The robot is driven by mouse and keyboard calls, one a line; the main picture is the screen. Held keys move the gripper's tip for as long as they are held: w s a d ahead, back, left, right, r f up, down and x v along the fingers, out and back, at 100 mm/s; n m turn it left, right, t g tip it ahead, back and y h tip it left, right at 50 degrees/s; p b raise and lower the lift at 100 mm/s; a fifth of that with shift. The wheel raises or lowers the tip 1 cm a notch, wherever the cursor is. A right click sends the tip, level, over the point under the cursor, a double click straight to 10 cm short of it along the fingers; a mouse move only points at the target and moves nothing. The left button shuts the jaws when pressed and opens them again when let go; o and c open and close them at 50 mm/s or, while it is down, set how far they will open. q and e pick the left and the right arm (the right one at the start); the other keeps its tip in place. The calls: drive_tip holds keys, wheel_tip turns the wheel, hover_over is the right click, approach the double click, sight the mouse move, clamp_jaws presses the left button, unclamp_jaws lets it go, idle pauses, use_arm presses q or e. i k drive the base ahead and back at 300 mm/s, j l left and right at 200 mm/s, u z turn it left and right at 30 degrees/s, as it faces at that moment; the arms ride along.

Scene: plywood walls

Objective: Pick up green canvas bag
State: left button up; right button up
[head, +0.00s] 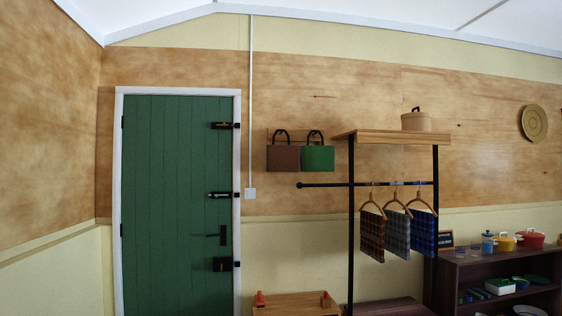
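The green canvas bag (318,159) hangs on the far wall in the head view, right of the green door. It has a dark looped handle at its top and hangs from a wooden peg board (294,135). A brown bag (283,159) of similar shape hangs directly to its left, their edges nearly touching. Neither of my grippers shows in the view.
A clothes rack (351,230) with hanging checked cloths (397,234) and a round box (416,122) on its top shelf stands right of the bags. A low wooden bench (297,305) is below them. A dark shelf (500,268) with pots is at the right. A green door (172,200) is left.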

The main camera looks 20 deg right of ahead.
sight(314, 159)
drive_tip(key=i+l+z, duration=0.1)
drive_tip(key=z, duration=0.25)
drive_tip(key=i+z, duration=0.1)
drive_tip(key=z, duration=0.25)
drive_tip(key=i+z, duration=0.15)
drive_tip(key=z, duration=0.2)
drive_tip(key=i+j+z, duration=0.1)
drive_tip(key=i+z, duration=0.2)
drive_tip(key=i, duration=0.25)
drive_tip(key=i+j+z, duration=0.25)
drive_tip(key=i, duration=0.3)
drive_tip(key=i+j+z, duration=0.3)
drive_tip(key=i, duration=0.2)
